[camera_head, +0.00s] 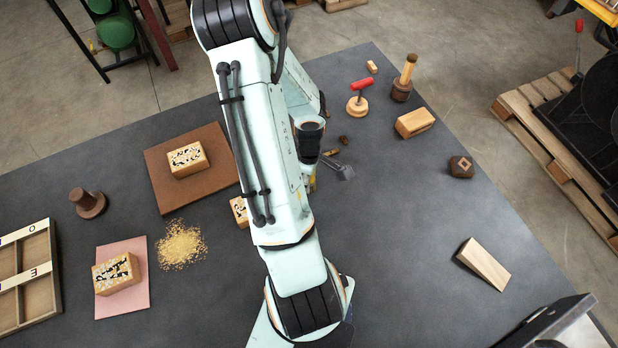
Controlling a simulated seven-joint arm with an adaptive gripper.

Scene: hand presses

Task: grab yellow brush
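No whole yellow brush shows clearly. A small yellow patch (312,184) shows at the right edge of my arm, mostly hidden behind it, and I cannot tell what it belongs to. A tool with an upright yellowish handle (407,72) on a dark round base stands at the back right. My gripper (342,169) appears as grey finger parts low over the middle of the table, just right of the arm. It is partly hidden by the arm, so I cannot tell its opening or whether it touches anything.
The dark table (420,240) carries a red-handled stamp (359,97), a wooden block (415,123), a dark knob (461,167) and a wooden wedge (484,264). On the left are a brown board (160,185), yellow grains (181,245), a pink sheet (120,304) and a wooden tray (54,262). The right-centre is clear.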

